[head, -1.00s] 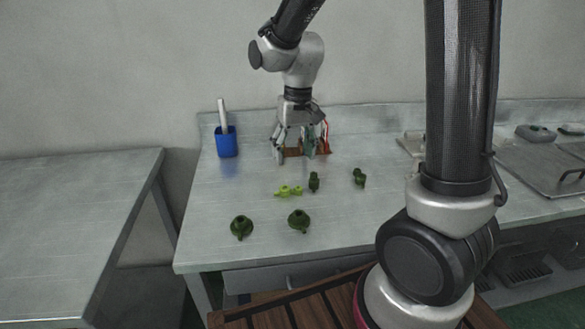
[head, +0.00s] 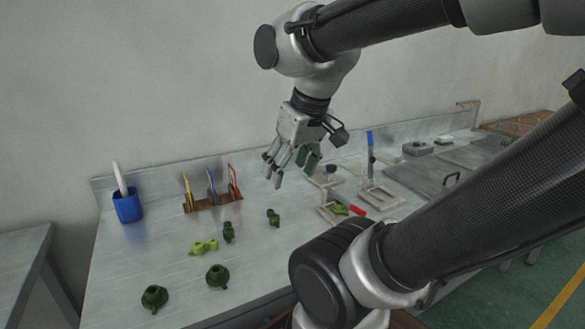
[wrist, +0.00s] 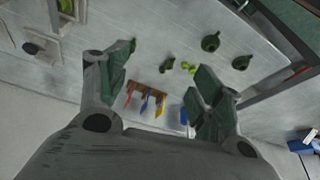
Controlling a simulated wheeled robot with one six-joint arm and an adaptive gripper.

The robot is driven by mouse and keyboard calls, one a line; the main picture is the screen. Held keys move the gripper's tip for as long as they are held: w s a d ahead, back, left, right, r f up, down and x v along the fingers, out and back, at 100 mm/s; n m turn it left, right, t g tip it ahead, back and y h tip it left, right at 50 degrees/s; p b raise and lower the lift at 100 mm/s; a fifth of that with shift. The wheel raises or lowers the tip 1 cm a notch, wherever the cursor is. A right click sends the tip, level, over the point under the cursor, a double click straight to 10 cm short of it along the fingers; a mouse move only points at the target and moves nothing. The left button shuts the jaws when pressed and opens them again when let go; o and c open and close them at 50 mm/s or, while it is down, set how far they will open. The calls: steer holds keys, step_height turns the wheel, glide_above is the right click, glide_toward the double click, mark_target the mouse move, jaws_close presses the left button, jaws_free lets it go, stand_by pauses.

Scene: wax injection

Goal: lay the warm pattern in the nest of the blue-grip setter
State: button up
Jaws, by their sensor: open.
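A bright yellow-green pattern (head: 203,246) lies on the bench at the left; it also shows in the wrist view (wrist: 188,67). Darker green patterns lie near it, among them one small upright one (head: 228,231). A setter with an upright blue grip (head: 370,140) has a pale frame base (head: 390,197) to the right of my gripper. A second pale frame with a red grip (head: 357,210) holds a green pattern (head: 340,209). My gripper (head: 288,168) is open and empty, above the bench, behind the loose patterns and left of the setters.
A wooden rack (head: 215,202) with blue, yellow and red tools stands at the back. A blue cup (head: 128,208) is at its left. A dark-knobbed fixture (head: 331,170) stands near the setters. A metal plate with a handle (head: 440,172) lies right. The front left bench is partly clear.

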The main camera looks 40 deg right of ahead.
steer(key=shift+o, duration=0.5)
steer(key=shift+s+d, duration=0.15)
steer(key=shift+s, duration=0.25)
steer(key=n+g, duration=0.4)
steer(key=n, duration=0.1)
glide_above(202, 242)
step_height(202, 242, down, 16)
step_height(202, 242, down, 7)
steer(key=shift+w+r, duration=0.1)
steer(key=shift+r, duration=0.1)
steer(key=shift+f, duration=0.45)
steer(key=shift+c, duration=0.2)
steer(key=c, duration=1)
